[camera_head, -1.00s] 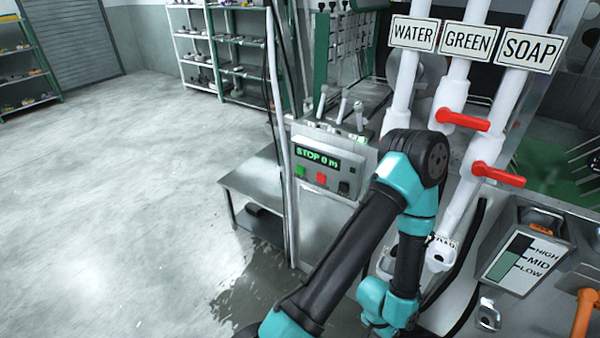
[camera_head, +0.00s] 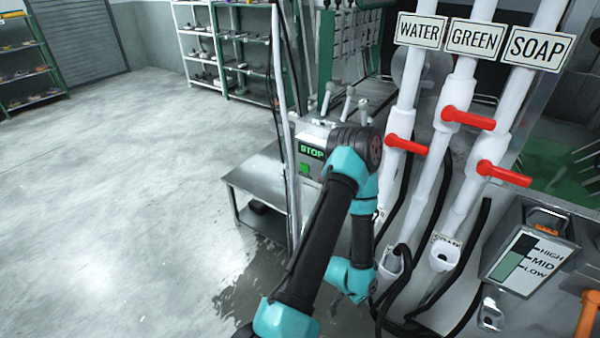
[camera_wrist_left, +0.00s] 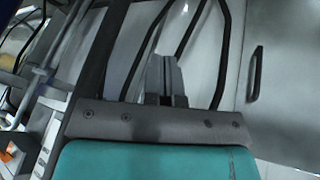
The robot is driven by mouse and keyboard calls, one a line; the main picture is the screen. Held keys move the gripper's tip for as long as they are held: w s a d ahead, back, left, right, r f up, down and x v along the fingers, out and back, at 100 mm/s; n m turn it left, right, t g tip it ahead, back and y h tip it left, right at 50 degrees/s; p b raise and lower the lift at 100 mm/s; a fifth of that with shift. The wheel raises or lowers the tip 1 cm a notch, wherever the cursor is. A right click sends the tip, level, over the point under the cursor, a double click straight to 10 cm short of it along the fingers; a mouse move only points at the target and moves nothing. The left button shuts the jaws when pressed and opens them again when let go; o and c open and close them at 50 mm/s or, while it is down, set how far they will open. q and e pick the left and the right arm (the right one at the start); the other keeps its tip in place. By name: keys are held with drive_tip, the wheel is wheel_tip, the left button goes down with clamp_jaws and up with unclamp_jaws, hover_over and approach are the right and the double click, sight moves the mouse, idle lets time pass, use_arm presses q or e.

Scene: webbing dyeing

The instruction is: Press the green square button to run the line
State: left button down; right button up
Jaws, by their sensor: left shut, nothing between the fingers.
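The control panel (camera_head: 313,133) stands near the middle of the head view, with a lit display (camera_head: 311,151) reading STOP. The green square button (camera_head: 304,168) is on its face below the display, left of my arm. My arm covers the right part of the panel, including the red button. My left gripper (camera_wrist_left: 166,68) is shut and empty in the left wrist view, over a grey surface with black hoses. In the head view its fingers are hidden behind my arm. The button cannot be made out in the wrist view.
White pipes with red valve handles (camera_head: 407,145) stand to the right, under WATER, GREEN and SOAP signs (camera_head: 473,39). Black hoses (camera_head: 424,262) hang below. A level gauge (camera_head: 522,261) is at far right. A metal table (camera_head: 255,175) is left of the panel; the floor beyond is clear.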

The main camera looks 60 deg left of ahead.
sight(303, 168)
use_arm(q)
drive_tip(key=w+a+r+m+t+y, duration=0.1)
drive_tip(key=a+r+m+t+y, duration=0.2)
drive_tip(key=a, duration=0.8)
drive_tip(key=a+r+m+t+y, duration=0.2)
drive_tip(key=a+r+t, duration=0.1)
drive_tip(key=a, duration=0.9)
drive_tip(key=s+a+r+m+t+y, duration=0.2)
drive_tip(key=s+a+r, duration=0.4)
drive_tip(key=a, duration=0.3)
drive_tip(key=s+a+r+m+t+y, duration=0.2)
drive_tip(key=s+a+r+m+y, duration=0.2)
drive_tip(key=a+r, duration=0.3)
drive_tip(key=shift+s+a+r+m+t, duration=0.4)
drive_tip(key=shift+s+a+m, duration=0.45)
drive_tip(key=shift+a, duration=0.35)
drive_tip(key=x, duration=1.3)
drive_tip(key=shift+w+a+f, duration=0.1)
drive_tip(key=shift+w+a, duration=0.05)
drive_tip(key=shift+w, duration=0.1)
drive_tip(key=shift+w+a, duration=0.1)
drive_tip(key=shift+w, duration=0.05)
